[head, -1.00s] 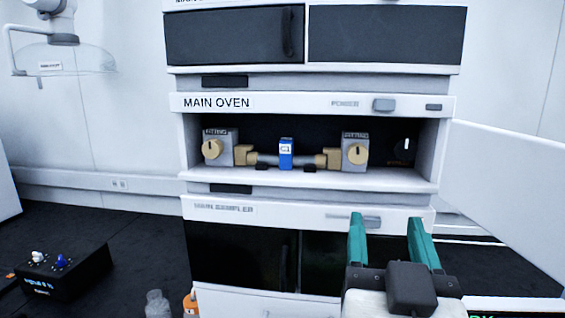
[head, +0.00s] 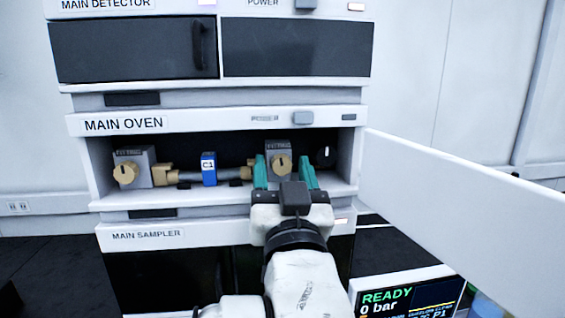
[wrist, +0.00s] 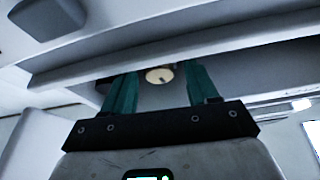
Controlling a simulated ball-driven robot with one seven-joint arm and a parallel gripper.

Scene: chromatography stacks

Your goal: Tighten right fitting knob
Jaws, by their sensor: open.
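The right fitting knob (head: 281,165) is a round tan dial with a dark mark, on a grey fitting block (head: 277,147) inside the main oven. It also shows in the wrist view (wrist: 159,75), between the fingers. My gripper (head: 284,172) has two teal fingers, open and empty, one on each side of the knob as seen from the head. In the wrist view my gripper (wrist: 162,88) points up at the knob from below. The knob looks beyond the fingertips; I cannot tell the exact gap.
The left fitting knob (head: 125,173) and the blue C1 column piece (head: 208,169) sit on the oven shelf. The oven door (head: 450,205) stands open at right. The oven's lower front lip (head: 160,199) lies below.

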